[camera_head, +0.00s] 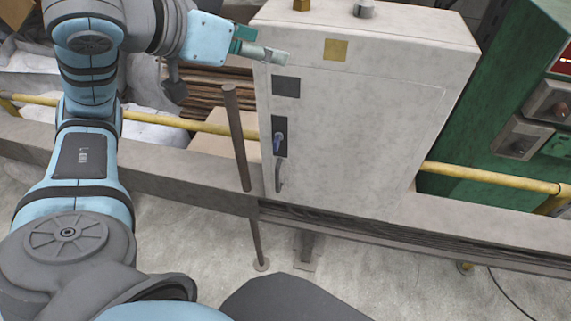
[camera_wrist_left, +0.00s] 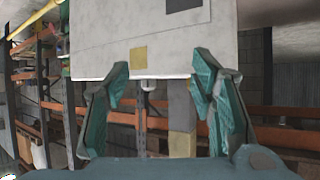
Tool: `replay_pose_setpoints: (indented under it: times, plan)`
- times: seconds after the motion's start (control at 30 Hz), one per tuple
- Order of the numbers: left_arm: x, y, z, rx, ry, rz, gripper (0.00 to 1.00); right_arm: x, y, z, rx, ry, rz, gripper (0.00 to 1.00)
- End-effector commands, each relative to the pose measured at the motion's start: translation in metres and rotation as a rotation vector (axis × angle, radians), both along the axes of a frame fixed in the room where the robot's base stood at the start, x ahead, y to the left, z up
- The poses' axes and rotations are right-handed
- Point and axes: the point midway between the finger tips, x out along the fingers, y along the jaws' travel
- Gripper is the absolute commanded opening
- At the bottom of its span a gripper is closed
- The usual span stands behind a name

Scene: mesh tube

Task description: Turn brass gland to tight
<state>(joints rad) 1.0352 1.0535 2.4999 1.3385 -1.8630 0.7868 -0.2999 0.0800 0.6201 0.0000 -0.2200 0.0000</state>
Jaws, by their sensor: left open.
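The brass gland (camera_head: 301,5) stands on top of the light grey cabinet (camera_head: 400,110), near its back left, cut by the upper picture edge. My left gripper (camera_head: 272,55) is open and empty at the cabinet's upper left front, below and left of the gland. In the left wrist view my open left gripper (camera_wrist_left: 160,90) has its two fingers on either side of the cabinet's edge. A small pale fitting (camera_wrist_left: 148,85) shows between them. I cannot tell the brass gland for sure in that view. My right gripper is not in view.
A grey fitting (camera_head: 364,9) stands right of the gland. The cabinet front has a yellow square (camera_head: 335,50), a dark square (camera_head: 286,87) and a handle (camera_head: 279,175). A dark post (camera_head: 236,135) and a yellow pipe (camera_head: 490,178) are nearby. A green cabinet (camera_head: 500,80) stands right.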

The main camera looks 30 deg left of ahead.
Motion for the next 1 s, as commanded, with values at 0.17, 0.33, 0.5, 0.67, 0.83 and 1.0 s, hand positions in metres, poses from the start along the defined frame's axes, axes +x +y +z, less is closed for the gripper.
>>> replay_pose_setpoints:
  times: [0.17, 0.33, 0.5, 0.67, 0.83, 1.0]
  plan:
    - [0.022, -0.015, -0.044, -0.01, 0.052, -0.039, 0.51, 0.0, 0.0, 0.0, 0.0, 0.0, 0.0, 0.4]
    - [0.036, -0.027, -0.091, -0.024, 0.101, -0.058, 0.51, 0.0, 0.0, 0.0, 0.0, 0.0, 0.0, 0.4]
    - [0.042, -0.036, -0.14, -0.033, 0.153, -0.062, 0.51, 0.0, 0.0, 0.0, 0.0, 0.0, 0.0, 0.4]
    - [0.039, -0.043, -0.187, -0.039, 0.205, -0.051, 0.51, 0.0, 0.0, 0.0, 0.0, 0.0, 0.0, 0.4]
    - [0.029, -0.047, -0.231, -0.036, 0.256, -0.032, 0.51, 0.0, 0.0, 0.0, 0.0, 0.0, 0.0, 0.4]
    - [0.02, -0.048, -0.256, -0.029, 0.287, -0.018, 0.51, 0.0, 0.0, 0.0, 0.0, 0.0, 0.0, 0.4]
